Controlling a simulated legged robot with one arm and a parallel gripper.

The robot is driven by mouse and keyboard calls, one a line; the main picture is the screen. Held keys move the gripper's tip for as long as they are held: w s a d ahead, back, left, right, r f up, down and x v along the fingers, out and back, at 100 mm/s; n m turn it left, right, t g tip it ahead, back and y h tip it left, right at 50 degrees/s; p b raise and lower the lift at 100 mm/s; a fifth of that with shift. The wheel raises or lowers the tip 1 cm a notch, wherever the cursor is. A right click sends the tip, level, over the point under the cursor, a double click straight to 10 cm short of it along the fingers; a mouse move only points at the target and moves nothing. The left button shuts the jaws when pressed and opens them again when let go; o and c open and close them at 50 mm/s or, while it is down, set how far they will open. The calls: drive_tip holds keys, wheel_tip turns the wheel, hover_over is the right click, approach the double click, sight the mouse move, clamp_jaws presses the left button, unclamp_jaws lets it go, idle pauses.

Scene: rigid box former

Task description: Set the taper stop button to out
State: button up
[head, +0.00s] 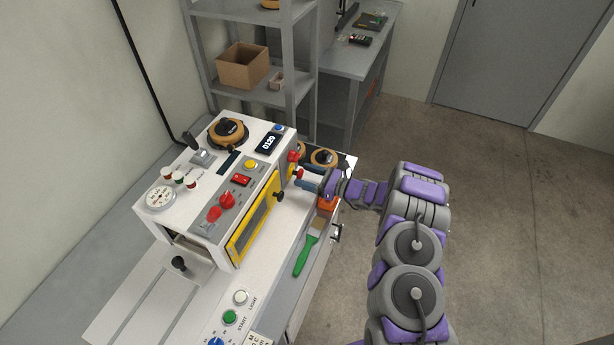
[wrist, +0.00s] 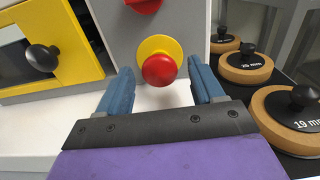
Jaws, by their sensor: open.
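A red mushroom button on a yellow round plate (wrist: 158,70) sticks out from the grey end face of the machine in the wrist view. I take it for the taper stop button, though no label on it is readable. In the head view the button (head: 297,173) shows small at the machine's right end, close to my fingertips. My gripper (head: 304,180) is open, with blue fingers on either side of the button in the wrist view. I cannot tell whether they touch it. Nothing is held.
Another red control (wrist: 143,4) sits just above the button. A yellow-framed door with a black knob (wrist: 42,58) is at left. Disc weights with black knobs (wrist: 244,66) stand at right. A green-handled brush (head: 304,256) lies on the bench ledge.

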drive_tip(key=p+v, duration=0.2)
drive_tip(key=v, duration=1.5)
drive_tip(key=shift+d, duration=0.2)
